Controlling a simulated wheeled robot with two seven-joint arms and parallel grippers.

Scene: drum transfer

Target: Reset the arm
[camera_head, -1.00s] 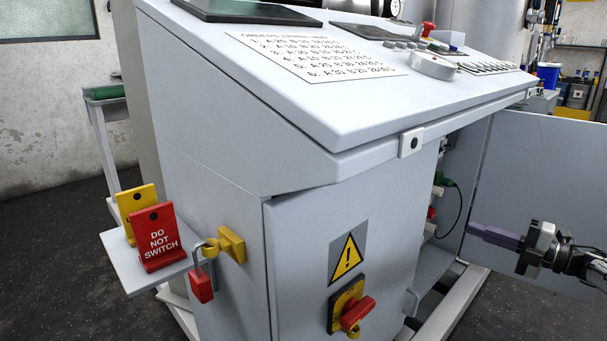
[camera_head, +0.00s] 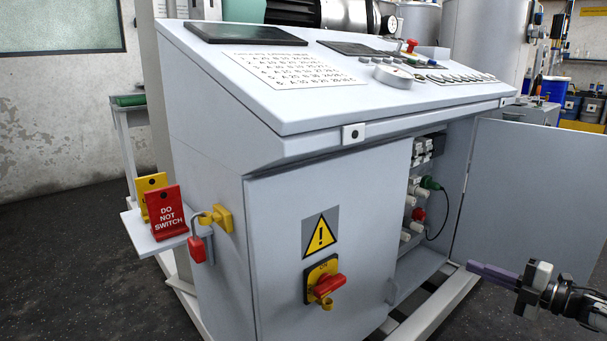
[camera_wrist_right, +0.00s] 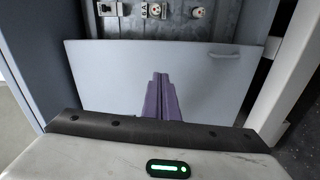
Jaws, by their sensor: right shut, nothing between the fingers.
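My right gripper (camera_head: 470,267) comes in from the right edge in the head view. Its purple fingers are shut with nothing between them. It is in front of the open door (camera_head: 530,190) of the grey control cabinet (camera_head: 215,190), apart from the sockets inside. In the right wrist view the closed purple fingers (camera_wrist_right: 161,98) point at a grey door panel (camera_wrist_right: 215,75), with sockets (camera_wrist_right: 155,10) above it. My left gripper does not show.
A red rotary switch (camera_head: 328,285) is on the cabinet's closed front door. A small shelf (camera_head: 140,235) at the left holds a red "do not switch" tag (camera_head: 167,212) and a yellow tag (camera_head: 147,183). A red padlock (camera_head: 196,249) hangs beside it. Dark floor is clear at the left.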

